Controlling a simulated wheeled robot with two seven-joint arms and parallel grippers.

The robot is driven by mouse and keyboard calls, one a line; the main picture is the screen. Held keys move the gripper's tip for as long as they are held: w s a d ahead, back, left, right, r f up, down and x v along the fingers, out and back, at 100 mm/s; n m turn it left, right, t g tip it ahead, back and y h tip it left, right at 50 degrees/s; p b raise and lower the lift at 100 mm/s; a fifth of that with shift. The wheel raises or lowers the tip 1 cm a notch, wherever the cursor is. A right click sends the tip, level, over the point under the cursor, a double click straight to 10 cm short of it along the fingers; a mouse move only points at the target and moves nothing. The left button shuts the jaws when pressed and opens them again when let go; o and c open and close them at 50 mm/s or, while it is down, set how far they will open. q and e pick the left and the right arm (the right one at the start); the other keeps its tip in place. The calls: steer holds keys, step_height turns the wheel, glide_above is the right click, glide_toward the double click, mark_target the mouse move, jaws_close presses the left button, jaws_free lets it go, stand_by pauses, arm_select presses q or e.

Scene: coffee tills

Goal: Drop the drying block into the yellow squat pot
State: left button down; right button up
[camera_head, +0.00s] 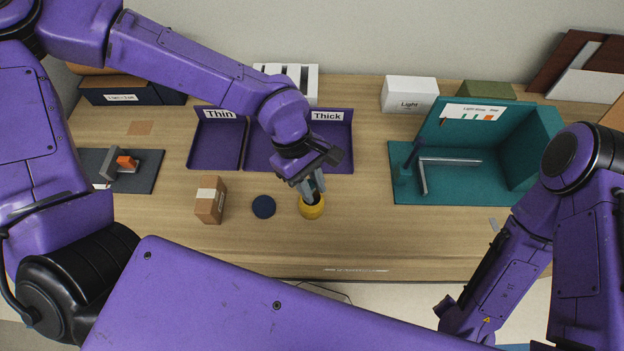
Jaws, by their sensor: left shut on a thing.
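The yellow squat pot (312,210) stands upright on the table, front of centre, with its mouth open. My left gripper (313,195) points down right over the pot, its fingertips at the mouth. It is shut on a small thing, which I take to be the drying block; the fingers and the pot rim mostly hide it. I cannot tell how far inside the rim it is. A round dark blue disc (263,206), perhaps the pot's lid, lies flat just left of the pot. The right arm reaches down at the lower right; its gripper does not show.
A brown box (211,200) stands left of the disc. Purple trays labelled Thin (215,150) and Thick (335,160) lie behind. A teal open booth (450,190) is at right, a dark mat (145,183) at left. Bare table lies between pot and booth.

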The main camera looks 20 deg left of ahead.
mark_target(313, 192)
arm_select(q)
steer(key=f, duration=0.1)
steer(key=w+f+b, duration=0.1)
steer(key=f+b, duration=0.1)
steer(key=shift+w+f, duration=0.3)
steer(key=shift+w, duration=0.1)
steer(key=shift+s+f+b, duration=0.15)
steer(key=shift+f+b, duration=0.1)
steer(key=shift+b, duration=0.35)
steer(key=shift+s+f, duration=0.15)
steer(key=shift+s, duration=0.1)
steer(key=shift+f, duration=0.55)
steer(key=shift+s, duration=0.1)
arm_select(e)
steer(key=f, duration=0.4)
steer(key=shift+w+f, duration=0.25)
steer(key=shift+w, duration=0.1)
